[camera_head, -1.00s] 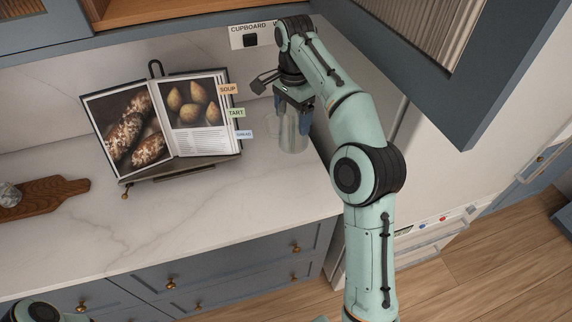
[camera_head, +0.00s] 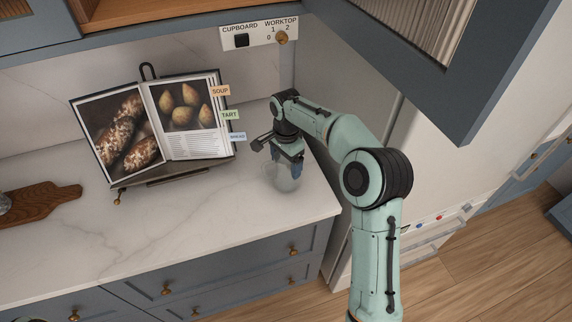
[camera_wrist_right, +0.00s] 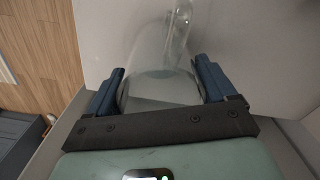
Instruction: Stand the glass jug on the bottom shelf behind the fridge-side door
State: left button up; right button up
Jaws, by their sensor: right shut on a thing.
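The clear glass jug (camera_head: 284,179) is at the right end of the worktop, hard to make out against the pale marble. My right gripper (camera_head: 288,158) is shut on it from above. In the right wrist view the jug (camera_wrist_right: 160,58) is between the two blue fingers of the gripper (camera_wrist_right: 160,84). I cannot tell whether its base touches the worktop. The fridge-side door (camera_head: 490,75), with a ribbed glass panel, stands open at upper right. The wooden bottom shelf (camera_head: 135,10) of the wall cupboard shows only at the top edge. My left gripper is out of view.
An open cookbook (camera_head: 155,125) on a stand is left of the jug, with coloured tabs towards it. A wooden board (camera_head: 45,202) lies at far left. A switch panel (camera_head: 260,35) is under the cupboard. The pale fridge side (camera_head: 352,125) is close on the right.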

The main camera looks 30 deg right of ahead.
jog(key=shift+f, duration=0.35)
jog(key=o, duration=1)
jog(key=shift+f, duration=0.25)
jog(key=shift+o, duration=1.4)
jog(key=shift+s+r, duration=0.1)
